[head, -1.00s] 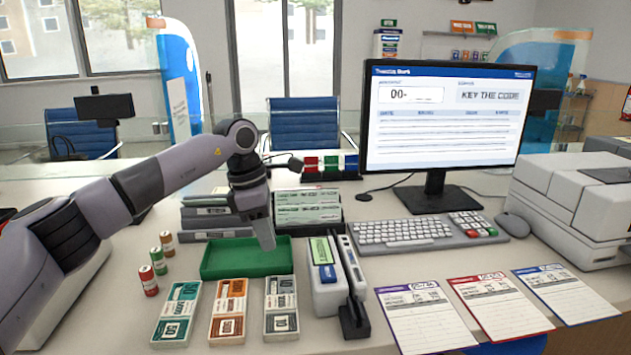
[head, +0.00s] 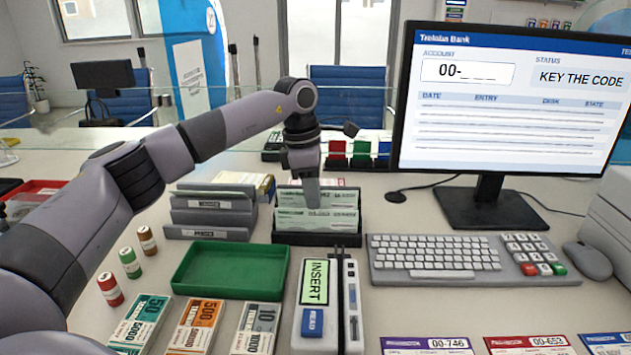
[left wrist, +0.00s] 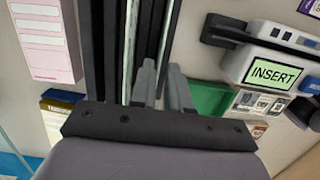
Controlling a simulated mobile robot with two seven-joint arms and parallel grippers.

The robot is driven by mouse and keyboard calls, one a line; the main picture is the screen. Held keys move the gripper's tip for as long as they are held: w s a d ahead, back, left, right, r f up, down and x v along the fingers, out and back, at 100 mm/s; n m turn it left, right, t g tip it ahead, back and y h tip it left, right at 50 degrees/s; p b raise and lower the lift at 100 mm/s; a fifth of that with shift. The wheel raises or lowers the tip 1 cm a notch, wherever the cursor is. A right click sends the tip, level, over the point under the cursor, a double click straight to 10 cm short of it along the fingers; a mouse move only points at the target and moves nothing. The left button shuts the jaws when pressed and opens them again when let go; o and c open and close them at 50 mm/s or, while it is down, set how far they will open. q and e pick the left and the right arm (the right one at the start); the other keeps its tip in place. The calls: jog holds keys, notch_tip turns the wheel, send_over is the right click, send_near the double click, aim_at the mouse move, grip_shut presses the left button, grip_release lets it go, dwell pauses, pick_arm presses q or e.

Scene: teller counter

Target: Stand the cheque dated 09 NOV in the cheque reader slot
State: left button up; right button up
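Two pale green cheques stand in a black rack (head: 300,239): a front cheque (head: 317,220) and a rear cheque (head: 338,200). Their dates are too small to read. My right gripper is out of view.
A green tray (head: 230,271) lies left of the reader, with banknote stacks (head: 196,325) before it and several coin rolls (head: 129,262) to its left. Grey files (head: 210,212) stand left of the rack. A keyboard (head: 432,256) and monitor (head: 515,100) are on the right.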

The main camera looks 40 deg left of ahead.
aim_at(317, 213)
pick_arm(q)
jog(key=f, duration=0.5)
jog(key=shift+w+d, duration=0.15)
jog(key=shift+d, duration=0.15)
grip_shut()
